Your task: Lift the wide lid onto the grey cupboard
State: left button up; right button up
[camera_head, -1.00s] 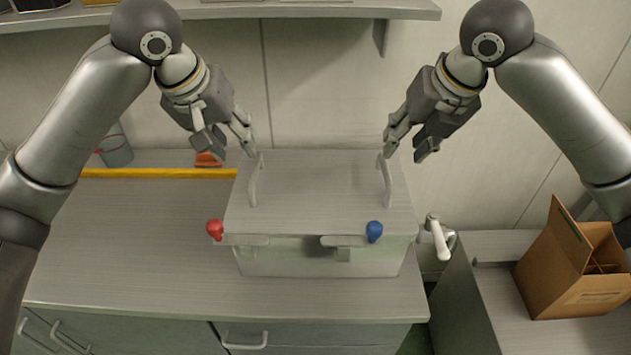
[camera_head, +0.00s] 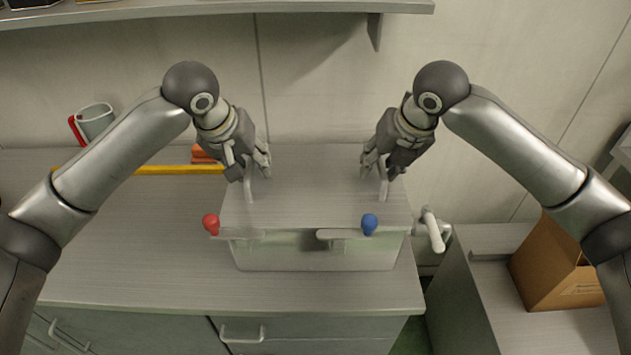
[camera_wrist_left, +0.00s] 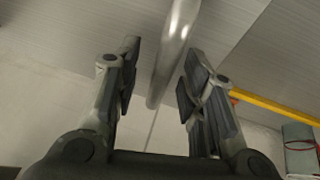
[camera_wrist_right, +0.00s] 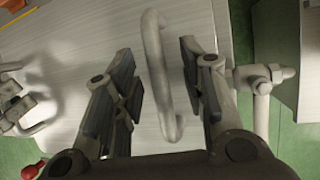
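The wide lid (camera_head: 310,208) is a flat, light grey plate lying on a pale tank (camera_head: 315,258). It has an upright bar handle at each end, the left handle (camera_head: 250,190) and the right handle (camera_head: 384,190). My left gripper (camera_head: 256,172) is open at the left handle; in the left wrist view the handle (camera_wrist_left: 172,55) lies between its spread fingers. My right gripper (camera_head: 376,170) is open at the right handle; in the right wrist view that handle (camera_wrist_right: 155,65) lies between the fingers, with gaps on both sides. Which unit is the grey cupboard is unclear.
The tank stands on a grey counter (camera_head: 130,265) with free room on its left. A tap (camera_head: 433,230), lower unit (camera_head: 485,285) and cardboard box (camera_head: 550,265) are right. A shelf (camera_head: 210,12) hangs above.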

pick_arm(q)
jog(key=shift+c, duration=0.5)
pick_arm(e)
jog(key=shift+f, duration=0.1)
jog(key=shift+c, duration=0.5)
pick_arm(q)
grip_shut()
pick_arm(e)
grip_shut()
